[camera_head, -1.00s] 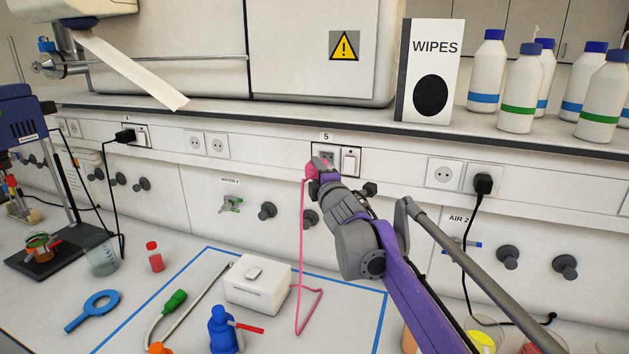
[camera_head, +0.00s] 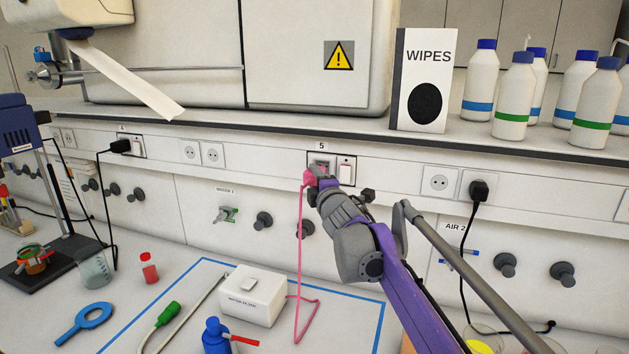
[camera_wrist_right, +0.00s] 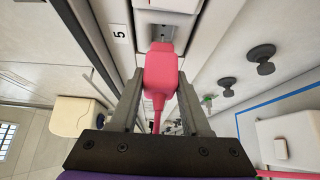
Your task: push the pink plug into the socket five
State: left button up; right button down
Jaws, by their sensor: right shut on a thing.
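The pink plug (camera_head: 309,177) is in my right gripper (camera_head: 315,180), just in front of socket five (camera_head: 321,164) on the wall trunking. In the right wrist view the plug (camera_wrist_right: 161,72) sits between the two fingers of my right gripper (camera_wrist_right: 160,85), which are shut on it. Its front end points at the socket (camera_wrist_right: 165,31), whose face partly shows beyond the plug. I cannot tell whether the plug touches the socket. The pink cord (camera_head: 300,250) hangs from the plug to a white box on the bench. My left gripper is not in view.
A white switch (camera_head: 346,170) is right of socket five. The white box (camera_head: 253,296) stands inside a blue outline on the bench. A black plug (camera_head: 478,190) sits farther right. The shelf above holds a WIPES box (camera_head: 424,75) and several bottles.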

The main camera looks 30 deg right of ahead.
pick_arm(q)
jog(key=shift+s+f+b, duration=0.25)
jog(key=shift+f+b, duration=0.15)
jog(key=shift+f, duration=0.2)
pick_arm(e)
jog(key=shift+w+d, duration=0.5)
jog(key=shift+d, duration=0.15)
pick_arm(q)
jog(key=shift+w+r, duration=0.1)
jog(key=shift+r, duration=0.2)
pick_arm(e)
jog(key=shift+w, duration=0.1)
jog(key=shift+w, duration=0.1)
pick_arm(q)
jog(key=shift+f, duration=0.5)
pick_arm(e)
jog(key=shift+w+d, duration=0.45)
jog(key=shift+d, duration=0.15)
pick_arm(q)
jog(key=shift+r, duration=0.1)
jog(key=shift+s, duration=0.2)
pick_arm(e)
jog(key=shift+w+d, duration=0.15)
jog(key=shift+d, duration=0.05)
jog(key=shift+r, duration=0.1)
